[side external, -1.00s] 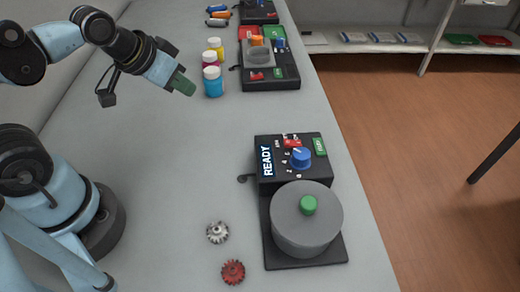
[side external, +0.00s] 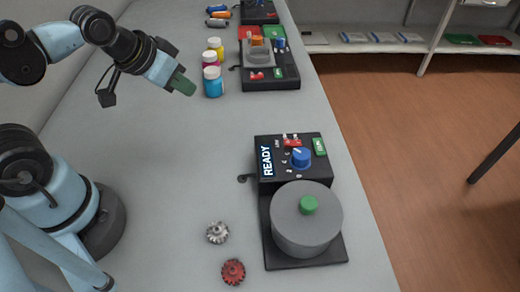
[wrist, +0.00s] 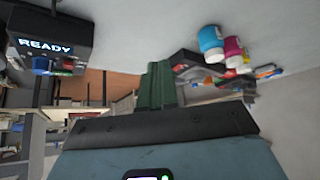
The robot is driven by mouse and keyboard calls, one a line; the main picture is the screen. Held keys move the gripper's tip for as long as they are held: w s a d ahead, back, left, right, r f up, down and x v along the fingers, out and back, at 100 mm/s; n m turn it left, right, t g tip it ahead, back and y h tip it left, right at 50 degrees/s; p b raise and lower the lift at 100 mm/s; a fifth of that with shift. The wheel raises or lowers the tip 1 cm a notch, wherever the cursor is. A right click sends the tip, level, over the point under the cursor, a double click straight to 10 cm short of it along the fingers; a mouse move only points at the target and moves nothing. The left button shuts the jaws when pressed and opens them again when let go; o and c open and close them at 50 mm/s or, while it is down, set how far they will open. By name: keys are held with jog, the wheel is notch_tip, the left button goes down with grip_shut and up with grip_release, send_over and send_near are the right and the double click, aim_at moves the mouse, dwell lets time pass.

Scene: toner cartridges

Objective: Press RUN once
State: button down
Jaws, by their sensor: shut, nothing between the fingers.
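A black machine (side external: 290,174) stands on the near right of the grey table in the side view. Its panel has a display reading READY (side external: 266,160), a blue knob (side external: 301,158), a red key (side external: 291,142) and a green key (side external: 319,146). The lettering on the keys is too small to read surely. My gripper (side external: 184,84) is shut and empty, high over the far left of the table and well away from the panel. Its green fingers (wrist: 157,84) are together in the wrist view. The READY display (wrist: 45,46) also shows there, at upper left.
A grey round drum with a green cap (side external: 307,220) sits on the machine's front. A silver gear (side external: 217,232) and a red gear (side external: 233,271) lie to its left. Three bottles (side external: 213,82) and another black unit (side external: 270,72) stand farther back. The table between is clear.

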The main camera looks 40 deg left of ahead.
dwell(0.3)
notch_tip(320, 180, up, 3)
jog(key=m+h, duration=0.6)
jog(key=m, duration=1.1)
send_over(315, 147)
jog(key=shift+r, duration=0.15)
jog(key=shift+f, duration=4.4)
jog(key=shift+f, duration=0.1)
jog(key=shift+f, duration=0.35)
